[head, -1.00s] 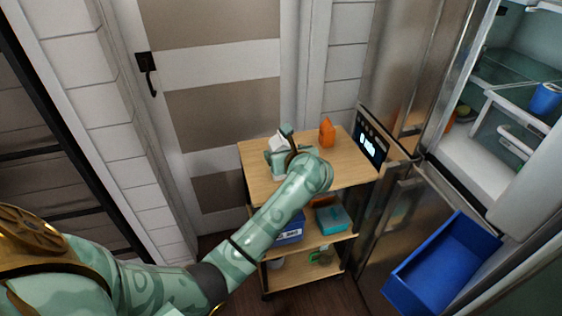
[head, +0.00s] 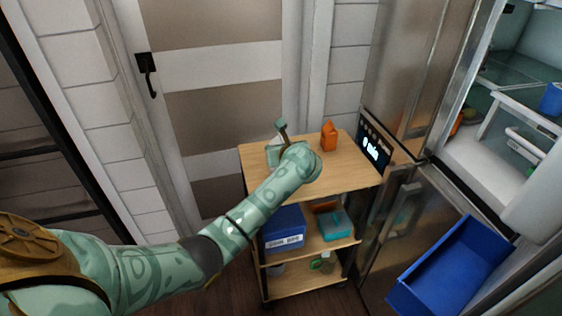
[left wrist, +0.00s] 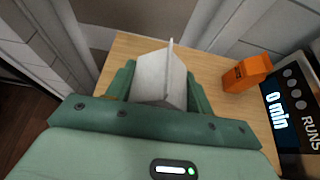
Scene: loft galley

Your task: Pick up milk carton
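The milk carton (left wrist: 158,78) is white with a gabled top. In the left wrist view it sits between the two green fingers of my left gripper (left wrist: 160,85), with no clear gap at either side, so the gripper looks shut on it. In the head view my left gripper (head: 279,143) is over the left part of the cart's wooden top and the hand hides most of the carton. Its base is hidden, so I cannot tell whether it still touches the wood. My right gripper is out of view.
An orange carton (head: 329,137) stands to the right on the cart top (head: 340,178). Lower shelves hold a blue box (head: 284,230) and a teal container (head: 334,224). The fridge, with a lit display (head: 372,149), and a blue bin (head: 450,268) are at right.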

